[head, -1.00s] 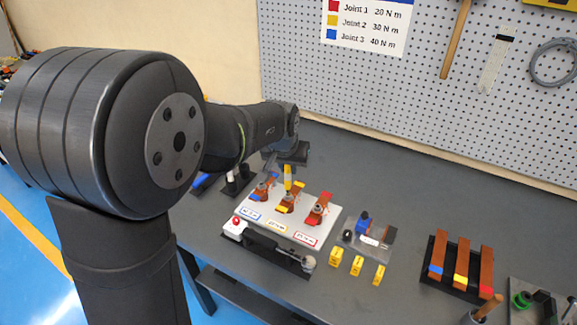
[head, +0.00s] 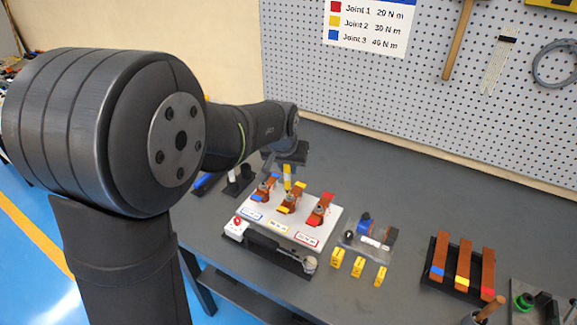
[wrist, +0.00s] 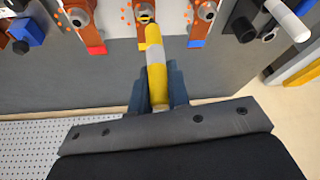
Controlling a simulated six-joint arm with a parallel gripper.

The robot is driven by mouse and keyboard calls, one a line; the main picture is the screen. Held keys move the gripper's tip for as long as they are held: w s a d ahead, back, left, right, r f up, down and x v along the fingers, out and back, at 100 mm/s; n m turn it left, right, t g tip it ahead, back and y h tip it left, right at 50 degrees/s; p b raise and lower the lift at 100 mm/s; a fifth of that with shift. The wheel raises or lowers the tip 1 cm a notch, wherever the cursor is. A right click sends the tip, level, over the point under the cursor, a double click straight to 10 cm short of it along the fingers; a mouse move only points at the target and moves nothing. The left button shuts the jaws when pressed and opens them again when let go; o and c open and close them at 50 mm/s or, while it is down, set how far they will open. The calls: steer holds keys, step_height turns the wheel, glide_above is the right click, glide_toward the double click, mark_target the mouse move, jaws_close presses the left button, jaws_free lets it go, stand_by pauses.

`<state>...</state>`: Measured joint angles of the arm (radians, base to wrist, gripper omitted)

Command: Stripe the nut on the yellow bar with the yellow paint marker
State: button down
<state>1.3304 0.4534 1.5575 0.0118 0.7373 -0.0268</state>
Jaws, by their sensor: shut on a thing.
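My gripper (wrist: 158,88) is shut on the yellow paint marker (wrist: 156,65), which has a pale band around its middle. In the head view the marker (head: 287,177) points down over the middle of the white board. The yellow bar (head: 288,206), copper with a yellow end, lies there between the blue-ended and red-ended bars. Its nut (wrist: 145,12) is just beyond the marker's tip in the wrist view. A small yellow patch shows on the nut; I cannot tell whether the tip touches it. The marker partly hides the yellow bar in the wrist view.
The blue-ended bar (head: 266,188) and red-ended bar (head: 319,212) stand close on either side. A tool (head: 275,248) lies along the board's front. Yellow blocks (head: 358,267) and a rack of bars (head: 463,268) are to the right. A black holder (head: 240,180) stands left.

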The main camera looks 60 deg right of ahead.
steer(key=shift+r, duration=3)
